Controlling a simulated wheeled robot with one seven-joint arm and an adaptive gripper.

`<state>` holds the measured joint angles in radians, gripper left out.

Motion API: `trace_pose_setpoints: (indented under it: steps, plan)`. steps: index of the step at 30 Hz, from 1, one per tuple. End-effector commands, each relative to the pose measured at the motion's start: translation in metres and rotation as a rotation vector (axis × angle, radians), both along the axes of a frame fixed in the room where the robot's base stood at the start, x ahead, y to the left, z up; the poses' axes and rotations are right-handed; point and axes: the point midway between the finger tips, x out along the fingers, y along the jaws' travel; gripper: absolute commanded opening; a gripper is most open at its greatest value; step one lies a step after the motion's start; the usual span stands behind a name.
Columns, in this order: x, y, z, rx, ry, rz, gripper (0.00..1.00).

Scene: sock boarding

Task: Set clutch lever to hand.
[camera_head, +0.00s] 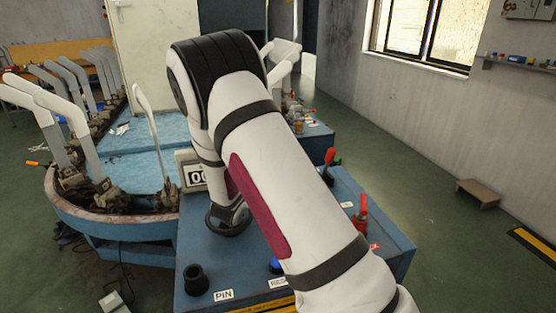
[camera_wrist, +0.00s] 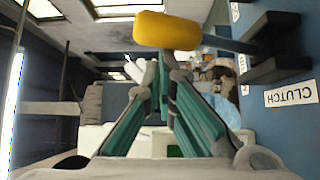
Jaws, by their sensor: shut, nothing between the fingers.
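The clutch lever has a yellow grip (camera_wrist: 168,31) on a dark shaft. It rises from a black slotted base (camera_wrist: 277,50) next to a white label reading CLUTCH (camera_wrist: 291,95), in the wrist view. My gripper (camera_wrist: 162,78) has green-sided fingers that meet at the tips, shut and empty. The yellow grip shows just above the fingertips in the picture; I cannot tell whether they touch. In the head view my arm covers the clutch lever and the gripper.
A black cup (camera_head: 196,280) is by the PIN label (camera_head: 223,295). A counter display (camera_head: 194,175) and a curved rail of white sock forms (camera_head: 62,117) stand left.

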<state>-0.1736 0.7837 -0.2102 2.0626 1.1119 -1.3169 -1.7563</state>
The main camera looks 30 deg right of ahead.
Motion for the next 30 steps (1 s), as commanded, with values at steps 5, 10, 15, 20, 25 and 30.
trace_pose_setpoints:
  steps: [5,10,15,20,25,30]
  plan:
    - [-0.002,-0.002,0.001,0.000,0.002,-0.006,0.00]
    - [-0.001,-0.001,0.022,0.000,-0.004,-0.005,0.00]
    - [0.000,0.000,0.055,0.001,-0.005,-0.002,0.00]
    - [0.000,0.000,0.081,0.000,-0.004,-0.001,0.00]
    - [0.000,0.000,0.096,0.001,-0.002,0.000,0.00]
    - [0.000,0.000,0.100,0.000,0.001,-0.001,0.00]
